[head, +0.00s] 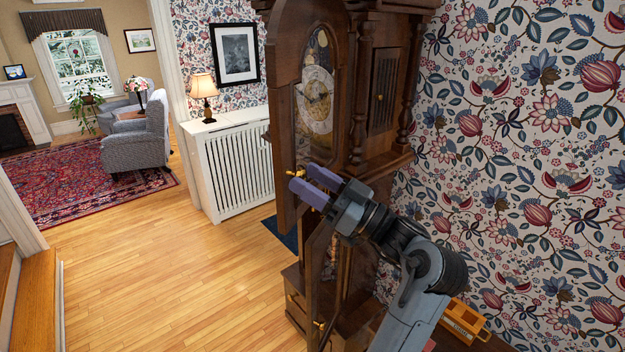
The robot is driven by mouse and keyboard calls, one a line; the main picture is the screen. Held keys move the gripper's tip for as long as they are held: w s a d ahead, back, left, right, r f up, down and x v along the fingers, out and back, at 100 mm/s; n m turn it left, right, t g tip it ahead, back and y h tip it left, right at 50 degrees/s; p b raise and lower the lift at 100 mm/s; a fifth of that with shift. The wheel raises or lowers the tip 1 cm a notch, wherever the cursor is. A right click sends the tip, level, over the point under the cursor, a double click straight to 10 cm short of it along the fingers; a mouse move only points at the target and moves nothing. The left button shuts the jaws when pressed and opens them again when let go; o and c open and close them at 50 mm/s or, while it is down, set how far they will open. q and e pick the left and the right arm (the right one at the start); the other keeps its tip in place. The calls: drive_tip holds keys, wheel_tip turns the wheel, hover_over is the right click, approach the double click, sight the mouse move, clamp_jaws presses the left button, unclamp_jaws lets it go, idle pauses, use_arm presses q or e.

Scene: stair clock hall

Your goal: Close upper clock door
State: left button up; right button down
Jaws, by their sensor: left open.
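The tall dark brown wooden clock stands right of centre in the head view. Its upper door (284,130), a long wooden frame with an arched top, appears to stand open at an angle in front of the clock dial (315,100). A small brass knob (295,173) shows low on this door. My left gripper (304,180) has two purple fingers, open and apart, with their tips close by the knob. I cannot tell whether they touch the door. The gripper hides part of the door and of the clock case behind it. My right gripper is not in view.
A lower part of the clock with a brass knob (320,325) is below my gripper. A white radiator cover (235,165) with a lamp (204,92) stands left of the clock. An orange object (465,322) lies at lower right. The wooden floor (150,270) at left is clear.

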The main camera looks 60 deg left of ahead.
use_arm(q)
clamp_jaws()
drive_tip(key=shift+s+a, duration=0.1)
idle(0.3)
